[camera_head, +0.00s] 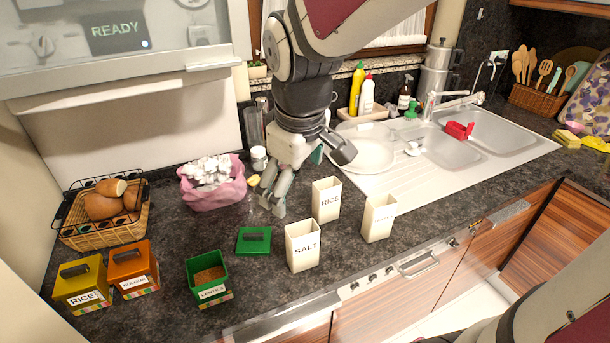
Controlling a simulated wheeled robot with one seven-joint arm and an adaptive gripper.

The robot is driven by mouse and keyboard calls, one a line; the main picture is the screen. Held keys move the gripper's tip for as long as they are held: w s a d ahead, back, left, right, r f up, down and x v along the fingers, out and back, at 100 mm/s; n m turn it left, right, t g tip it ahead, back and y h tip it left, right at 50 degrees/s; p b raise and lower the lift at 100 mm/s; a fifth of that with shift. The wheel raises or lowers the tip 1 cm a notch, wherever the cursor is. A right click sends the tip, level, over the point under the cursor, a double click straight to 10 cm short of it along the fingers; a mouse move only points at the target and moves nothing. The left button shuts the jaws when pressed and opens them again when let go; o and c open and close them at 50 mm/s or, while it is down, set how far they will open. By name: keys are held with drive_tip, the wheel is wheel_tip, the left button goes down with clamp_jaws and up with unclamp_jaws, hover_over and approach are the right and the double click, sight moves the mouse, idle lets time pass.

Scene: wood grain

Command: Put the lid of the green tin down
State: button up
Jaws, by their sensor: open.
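The green tin (209,291), labelled LENTILS, stands open near the counter's front edge with brown contents showing. Its green lid (254,240) lies flat on the counter, behind and to the right of the tin, apart from it. A dark slot shows in the lid's top. My gripper (275,205) is open and empty, pointing down behind and to the right of the lid, close to it but apart. The arm reaches down from the top of the view.
Cream canisters, SALT (302,248) and RICE (327,200) among them, stand right of the lid. A yellow tin (82,290) and an orange tin (134,267) stand left. A pink bag (213,195), a bread basket (105,232) and the sink (450,148) are behind.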

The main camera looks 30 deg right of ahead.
drive_tip(key=s+r+m+t, duration=0.2)
drive_tip(key=s+r+m, duration=0.3)
drive_tip(key=s, duration=0.7)
drive_tip(key=shift+s+a+r+m+y, duration=0.2)
drive_tip(key=shift+r+m+y, duration=0.2)
drive_tip(key=shift+r, duration=0.05)
